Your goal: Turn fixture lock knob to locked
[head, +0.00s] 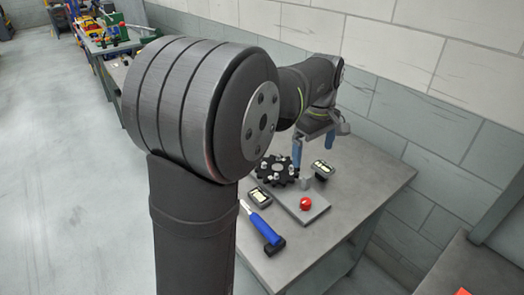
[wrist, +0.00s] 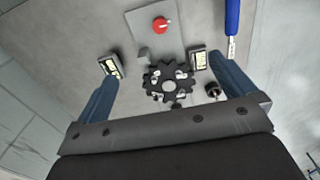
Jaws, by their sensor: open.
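The red knob (head: 305,203) sits on a flat grey fixture plate (head: 318,211) on the table. In the wrist view the knob (wrist: 161,25) is near the top, with a small pale mark on it. A black sprocket (head: 272,171) lies at the plate's far end; in the wrist view the sprocket (wrist: 168,85) is between my fingers. My gripper (wrist: 168,75) has its two blue fingers spread wide, with nothing held. In the head view my gripper (head: 313,152) is above the far part of the table, beyond the knob and apart from it.
A blue-handled tool (head: 266,229) lies left of the plate. Two small dark boxes with pale tops (head: 259,196) (head: 323,170) flank the sprocket. A block wall (head: 400,60) stands behind the grey table (head: 365,190). The table's right side is clear.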

